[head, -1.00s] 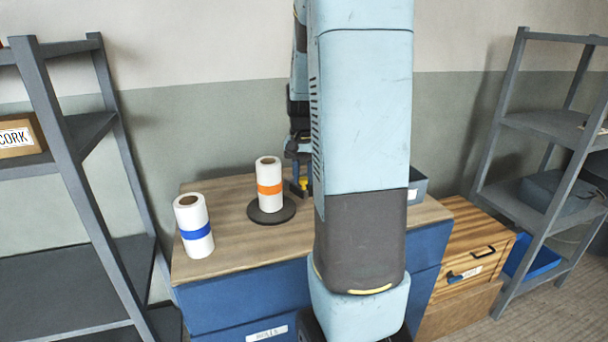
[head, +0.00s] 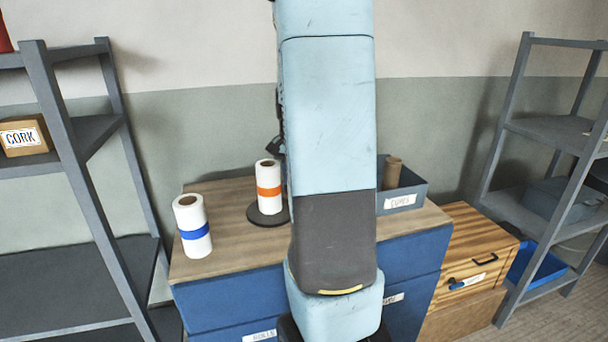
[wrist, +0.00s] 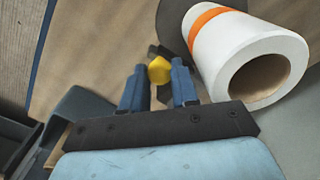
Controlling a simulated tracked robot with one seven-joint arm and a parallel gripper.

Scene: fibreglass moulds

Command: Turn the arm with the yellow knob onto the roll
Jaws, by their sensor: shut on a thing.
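A white roll with an orange band (head: 268,180) stands upright on a dark round base (head: 266,216) on the bench. It is large at the right of the wrist view (wrist: 252,55). In the wrist view the yellow knob (wrist: 159,69) sits on a short dark arm (wrist: 163,94) beside the roll. My gripper (wrist: 158,75) has its two blue fingers on either side of the knob and is shut on it. The arm lies close to the roll; I cannot tell whether they touch. In the head view my own arm hides the gripper and the knob.
A second white roll, with a blue band (head: 193,226), stands at the bench's left end (head: 240,238). A grey bin (head: 409,190) with a brown tube (head: 392,172) is at the right end. Grey shelves stand left (head: 75,255) and right (head: 556,128); wooden drawers (head: 466,262) adjoin the bench.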

